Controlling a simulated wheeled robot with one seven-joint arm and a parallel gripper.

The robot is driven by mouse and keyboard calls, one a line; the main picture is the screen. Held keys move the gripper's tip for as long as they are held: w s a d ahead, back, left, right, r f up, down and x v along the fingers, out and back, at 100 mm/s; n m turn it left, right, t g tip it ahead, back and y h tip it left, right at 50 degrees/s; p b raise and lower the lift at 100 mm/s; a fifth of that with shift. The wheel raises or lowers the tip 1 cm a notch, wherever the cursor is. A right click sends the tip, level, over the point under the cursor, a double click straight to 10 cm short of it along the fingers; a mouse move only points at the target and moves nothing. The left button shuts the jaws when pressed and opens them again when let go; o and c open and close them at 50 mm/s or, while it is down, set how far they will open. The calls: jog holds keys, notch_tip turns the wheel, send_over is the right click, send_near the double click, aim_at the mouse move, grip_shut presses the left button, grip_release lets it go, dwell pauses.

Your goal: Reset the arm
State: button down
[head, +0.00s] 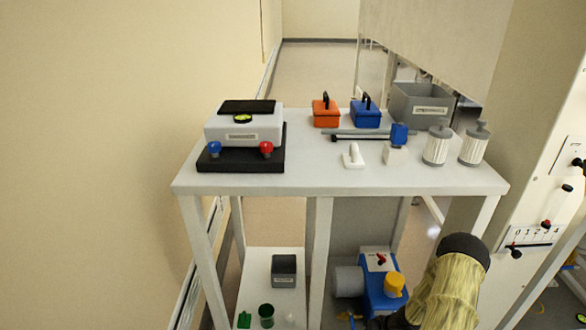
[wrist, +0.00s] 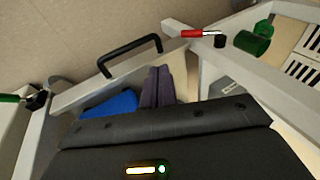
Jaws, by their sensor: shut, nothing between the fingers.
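My gripper (wrist: 158,70) shows in the wrist view as two dark purple fingers, closed together side by side with nothing between them. The black wrist housing fills the bottom of that view. In the head view my arm, in a pale yellow sleeve with a dark cap, reaches down at the lower right, beside the white table and in front of the blue machine. Its dark lower end runs to the bottom edge, and the fingertips cannot be made out there.
The white table (head: 300,180) carries a grey instrument (head: 245,128), an orange box (head: 326,113), a blue box (head: 366,114), a grey bin (head: 420,105) and two filter canisters. Below, a blue machine (head: 378,290) stands close to my arm. A black handle (wrist: 130,50) is near the fingers.

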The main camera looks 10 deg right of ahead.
jog(key=w+a+r+n+h, duration=0.1)
jog(key=w+a+r+h, duration=0.1)
jog(key=r, duration=0.9)
jog(key=w+a+r+n+h, duration=0.1)
jog(key=w+r+h, duration=0.15)
jog(key=r, duration=0.85)
jog(key=s+a+r, duration=1.4)
jog(key=a+r, duration=0.1)
jog(key=r, duration=0.2)
notch_tip(320, 180, up, 34)
jog(key=p, duration=3.3)
jog(key=shift+s+f, duration=0.15)
jog(key=shift+s, duration=0.2)
jog(key=shift+d, duration=0.1)
